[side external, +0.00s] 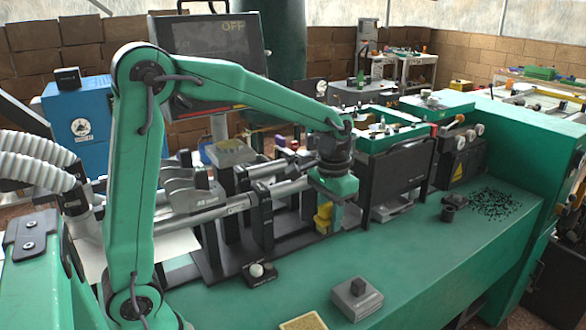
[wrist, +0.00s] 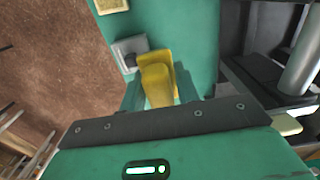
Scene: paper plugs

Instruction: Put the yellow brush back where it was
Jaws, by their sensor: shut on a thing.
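The yellow brush (side external: 323,216) hangs under my gripper (side external: 332,205) in the side view, close to the long machine with bars on the green bench. In the wrist view the yellow brush (wrist: 155,84) sits between the two green fingers of my gripper (wrist: 160,90), which is shut on it. The brush's lower end is partly hidden in both views, so I cannot tell whether it touches the bench.
A grey block with a dark knob (side external: 356,297) and a yellow-topped pad (side external: 303,323) lie at the bench front. A small black box with a white knob (side external: 258,272) is nearby. Black crumbs (side external: 494,204) lie right. The bench (side external: 420,265) between is clear.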

